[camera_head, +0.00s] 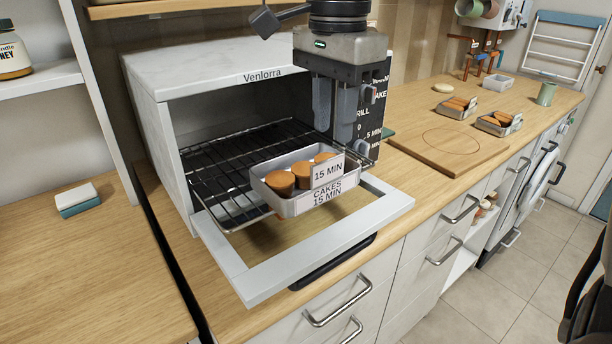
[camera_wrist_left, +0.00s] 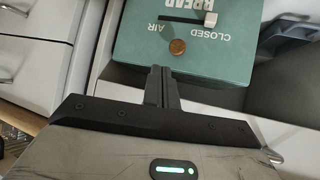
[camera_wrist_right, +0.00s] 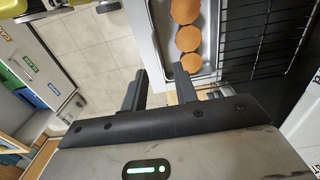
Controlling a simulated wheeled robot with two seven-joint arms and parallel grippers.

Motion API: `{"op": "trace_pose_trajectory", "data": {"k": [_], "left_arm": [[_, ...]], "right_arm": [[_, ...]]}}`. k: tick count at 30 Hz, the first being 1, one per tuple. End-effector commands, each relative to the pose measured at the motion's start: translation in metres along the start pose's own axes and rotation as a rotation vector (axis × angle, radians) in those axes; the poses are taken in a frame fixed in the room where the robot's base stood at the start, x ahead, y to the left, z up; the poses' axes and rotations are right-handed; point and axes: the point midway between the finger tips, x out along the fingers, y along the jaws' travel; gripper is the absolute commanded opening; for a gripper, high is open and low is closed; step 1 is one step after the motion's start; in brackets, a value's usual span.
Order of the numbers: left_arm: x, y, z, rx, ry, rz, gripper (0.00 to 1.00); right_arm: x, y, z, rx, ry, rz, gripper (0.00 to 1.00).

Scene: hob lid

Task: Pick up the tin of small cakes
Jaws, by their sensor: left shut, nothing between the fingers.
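The tin of small cakes (camera_head: 284,207) sits at the front end of the oven rack (camera_head: 232,178), above the lowered oven door. Three orange-brown cakes (camera_head: 280,182) show in it, and its labels read "CAKES 15 MIN". My right gripper (camera_head: 333,132) points down above and behind the tin, at the oven's right side, apart from it. In the right wrist view its fingers (camera_wrist_right: 160,72) are open and empty, with the tin (camera_wrist_right: 160,42) beyond them. My left gripper (camera_wrist_left: 160,84) is shut and empty in the left wrist view, near a green bread box (camera_wrist_left: 185,60).
The white oven (camera_head: 205,75) stands open around the rack, its door (camera_head: 335,240) lowered over the counter edge. Two other tins (camera_head: 455,108) (camera_head: 498,124) stand on or by a wooden board (camera_head: 440,148) to the right. A sponge (camera_head: 77,200) lies on the left worktop.

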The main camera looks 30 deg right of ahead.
Motion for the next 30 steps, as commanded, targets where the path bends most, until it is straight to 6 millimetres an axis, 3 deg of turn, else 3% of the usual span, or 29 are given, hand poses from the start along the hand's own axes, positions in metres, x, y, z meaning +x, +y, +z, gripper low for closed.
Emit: {"op": "trace_pose_trajectory", "data": {"k": [5,13,22,25,30], "left_arm": [[-0.001,0.0,-0.006,0.002,0.009,0.0,0.0],[-0.001,-0.001,-0.011,0.005,0.019,-0.003,0.0],[0.0,-0.002,-0.009,0.005,0.015,-0.004,0.0],[0.0,-0.002,-0.009,0.004,0.015,-0.005,0.0],[0.0,-0.002,-0.009,0.002,0.013,-0.005,0.0]], "right_arm": [[0.013,0.001,0.002,-0.001,0.0,0.003,0.29],[0.05,0.003,0.007,0.0,-0.001,0.002,0.29],[0.055,0.003,0.007,0.001,-0.001,0.0,0.29],[0.055,0.003,0.007,0.001,0.0,0.0,0.01],[0.055,0.003,0.007,0.001,0.0,0.0,0.0]]}}
